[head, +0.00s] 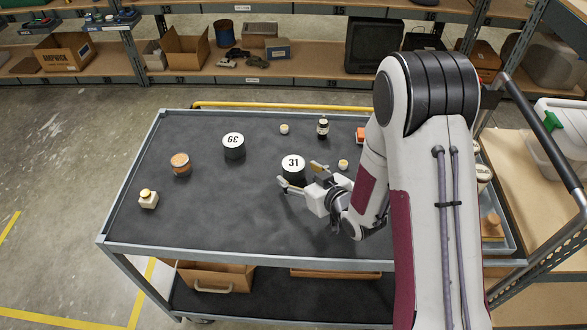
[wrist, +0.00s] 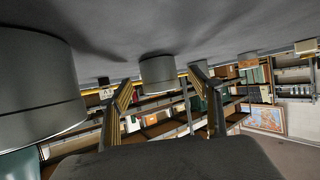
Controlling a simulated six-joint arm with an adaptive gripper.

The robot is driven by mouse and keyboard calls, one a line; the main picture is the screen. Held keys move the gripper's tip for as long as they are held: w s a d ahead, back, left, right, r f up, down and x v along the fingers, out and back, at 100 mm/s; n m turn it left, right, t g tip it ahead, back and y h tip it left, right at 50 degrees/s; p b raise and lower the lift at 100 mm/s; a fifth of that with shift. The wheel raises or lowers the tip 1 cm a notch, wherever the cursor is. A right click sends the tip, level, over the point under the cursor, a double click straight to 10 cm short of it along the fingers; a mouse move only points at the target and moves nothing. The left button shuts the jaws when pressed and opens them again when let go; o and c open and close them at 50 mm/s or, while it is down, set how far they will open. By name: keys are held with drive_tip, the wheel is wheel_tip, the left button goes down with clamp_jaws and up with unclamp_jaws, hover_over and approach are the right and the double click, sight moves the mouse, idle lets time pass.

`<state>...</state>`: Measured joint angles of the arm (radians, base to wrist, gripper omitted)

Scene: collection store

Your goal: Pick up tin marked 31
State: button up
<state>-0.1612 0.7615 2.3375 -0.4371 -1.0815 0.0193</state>
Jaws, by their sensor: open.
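The tin marked 31 (head: 294,176) is a dark, short cylinder with a white top, upright on the cart's dark top (head: 230,215). My gripper (head: 299,174) is low over the cart, close beside this tin on its near right side. Its fingers are apart with nothing visibly held. In the wrist view, which shows the scene upside down, the large grey cylinder (wrist: 35,85) at left appears to be this tin, outside the fingers (wrist: 165,88). Its number is hidden there. Farther off, between the fingers, is another cylinder, seemingly the other numbered tin (wrist: 157,73).
Another dark tin (head: 234,152) has an upside-down number. The cart's front left is clear.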

sight(293, 168)
drive_tip(key=shift+w+a+f, duration=0.15)
drive_tip(key=shift+w+a, duration=0.2)
drive_tip(key=shift+w, duration=0.25)
drive_tip(key=shift+w+a+f, duration=0.1)
drive_tip(key=shift+w+a, duration=0.25)
drive_tip(key=shift+w, duration=0.2)
drive_tip(key=shift+w+a+f, duration=0.3)
drive_tip(key=shift+w+a, duration=0.05)
drive_tip(key=shift+w, duration=0.2)
drive_tip(key=c, duration=1.3)
